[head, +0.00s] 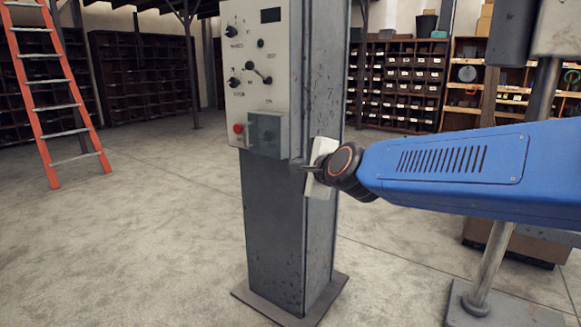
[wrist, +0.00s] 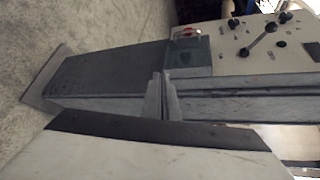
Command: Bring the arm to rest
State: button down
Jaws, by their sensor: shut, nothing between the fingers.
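My gripper (head: 304,168) shows in the head view at the end of my blue arm, which reaches in from the right. The gripper is in front of the grey steel post (head: 272,225), near its right side and just below the control panel (head: 258,60). In the wrist view my gripper's two fingers (wrist: 162,97) are together with nothing between them. The post (wrist: 110,75) lies sideways behind them there, and the panel (wrist: 238,45) is at upper right. I cannot tell the exact gap between fingertips and post.
The panel carries knobs, a red button (head: 238,129) and a clear cover box (head: 267,133). A second pole (head: 492,262) stands below my arm at right. An orange ladder (head: 40,90) is at left, shelves (head: 405,85) at the back. Floor at left is open.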

jog(key=s+d+f+n+g+h, duration=0.3)
jog(key=s+d+f+n, duration=0.5)
jog(key=s+d+f, duration=0.3)
jog(key=s+d+f+n+g+h, duration=0.3)
jog(key=s+d+f+n+g, duration=0.2)
jog(key=s+d, duration=1.1)
jog(key=s+f+n, duration=0.3)
jog(key=s+f, duration=0.3)
jog(key=shift+d+n+g, duration=0.3)
jog(key=shift+d+n, duration=0.05)
jog(key=shift+n, duration=0.05)
jog(key=shift+s, duration=0.1)
